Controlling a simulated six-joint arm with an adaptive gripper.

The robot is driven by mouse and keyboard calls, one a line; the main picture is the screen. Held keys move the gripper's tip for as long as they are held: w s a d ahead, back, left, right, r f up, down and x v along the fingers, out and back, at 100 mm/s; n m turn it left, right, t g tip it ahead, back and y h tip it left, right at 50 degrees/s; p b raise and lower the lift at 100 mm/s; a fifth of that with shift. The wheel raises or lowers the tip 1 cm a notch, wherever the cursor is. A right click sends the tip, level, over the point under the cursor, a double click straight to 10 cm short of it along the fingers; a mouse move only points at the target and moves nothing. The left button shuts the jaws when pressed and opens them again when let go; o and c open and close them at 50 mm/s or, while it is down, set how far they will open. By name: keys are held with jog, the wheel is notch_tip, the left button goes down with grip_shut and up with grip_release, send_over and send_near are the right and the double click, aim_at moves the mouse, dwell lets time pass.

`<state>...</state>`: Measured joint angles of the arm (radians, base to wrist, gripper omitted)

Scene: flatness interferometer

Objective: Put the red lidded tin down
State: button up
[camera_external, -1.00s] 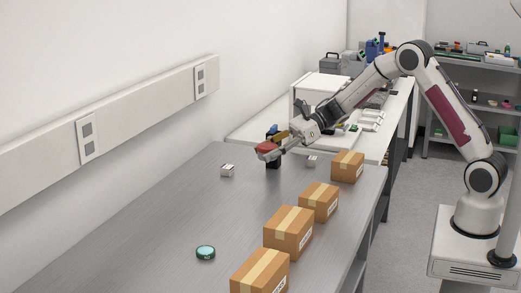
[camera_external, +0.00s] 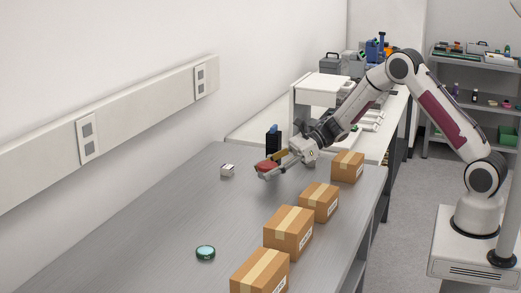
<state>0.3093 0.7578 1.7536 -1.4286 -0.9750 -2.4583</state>
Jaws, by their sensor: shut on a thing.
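The red lidded tin (camera_external: 266,166) is held at the tip of my gripper (camera_external: 268,170), over the far part of the grey metal table (camera_external: 160,225). My gripper is shut on the tin. The tin looks close to the tabletop, but I cannot tell whether it touches it. The fingers hide part of the tin.
Several cardboard boxes (camera_external: 288,231) stand in a row along the table's right edge. A small white box (camera_external: 227,170) lies left of my gripper. A black item (camera_external: 272,139) stands behind my gripper. The table's left middle is clear.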

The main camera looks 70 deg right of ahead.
aim_at(268, 187)
jog(key=shift+f, duration=0.1)
jog(key=shift+f, duration=1.75)
jog(key=shift+f, duration=0.1)
jog(key=o, duration=1.1)
jog(key=shift+s+d, duration=0.1)
jog(key=shift+d, duration=0.05)
jog(key=shift+v, duration=3.65)
